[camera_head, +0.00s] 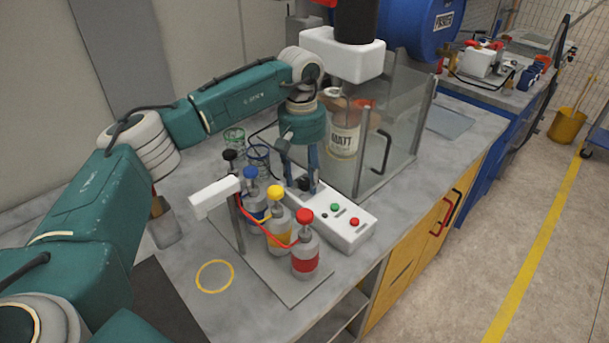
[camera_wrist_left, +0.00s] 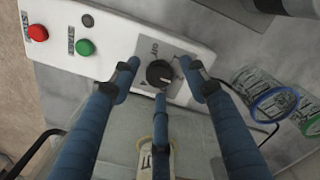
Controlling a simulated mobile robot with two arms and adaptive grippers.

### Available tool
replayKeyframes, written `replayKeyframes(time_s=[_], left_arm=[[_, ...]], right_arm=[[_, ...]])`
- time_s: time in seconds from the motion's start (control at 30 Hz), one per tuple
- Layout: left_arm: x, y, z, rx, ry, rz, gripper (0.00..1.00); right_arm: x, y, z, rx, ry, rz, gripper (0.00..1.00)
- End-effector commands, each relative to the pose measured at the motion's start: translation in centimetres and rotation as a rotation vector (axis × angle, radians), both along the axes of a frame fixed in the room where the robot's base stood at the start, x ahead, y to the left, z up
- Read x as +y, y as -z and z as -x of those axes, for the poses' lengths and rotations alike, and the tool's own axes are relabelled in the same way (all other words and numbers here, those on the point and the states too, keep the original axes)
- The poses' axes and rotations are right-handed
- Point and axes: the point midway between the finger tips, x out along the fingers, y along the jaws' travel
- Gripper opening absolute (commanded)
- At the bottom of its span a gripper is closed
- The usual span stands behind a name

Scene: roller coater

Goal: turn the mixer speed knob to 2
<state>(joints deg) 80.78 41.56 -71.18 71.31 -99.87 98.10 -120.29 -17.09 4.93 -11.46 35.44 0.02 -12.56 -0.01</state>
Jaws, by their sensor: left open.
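My right gripper is out of view.
Green (camera_head: 334,207) and red (camera_head: 354,222) buttons sit on the box. Bottles with coloured caps, such as the red one (camera_head: 305,252), stand in front. Glass jars (camera_head: 257,157) stand behind left. A clear guard (camera_head: 400,130) surrounds the mixer's jar (camera_head: 345,140).

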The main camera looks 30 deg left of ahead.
Motion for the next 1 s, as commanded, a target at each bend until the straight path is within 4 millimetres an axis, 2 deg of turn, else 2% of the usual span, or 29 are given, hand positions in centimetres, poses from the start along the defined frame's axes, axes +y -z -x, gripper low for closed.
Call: replayKeyframes(time_s=[0.17,0.4,0.6,0.73,1.0], left_arm=[[0.0,-2.6,-0.1,-0.006,0.0,0.001,0.45],[0.2,-7.8,0.0,-0.006,0.0,0.001,0.45],[0.3,-10.8,0.1,-0.005,-0.001,0.0,0.45],[0.3,-11.7,0.1,-0.004,-0.001,0.001,0.45],[0.3,-11.9,0.2,-0.003,-0.001,0.002,0.45]], right_arm=[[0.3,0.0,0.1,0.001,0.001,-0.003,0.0],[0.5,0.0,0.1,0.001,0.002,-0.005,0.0],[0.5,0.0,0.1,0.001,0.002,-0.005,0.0],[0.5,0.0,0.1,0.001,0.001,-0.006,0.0],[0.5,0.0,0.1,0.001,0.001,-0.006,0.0]])
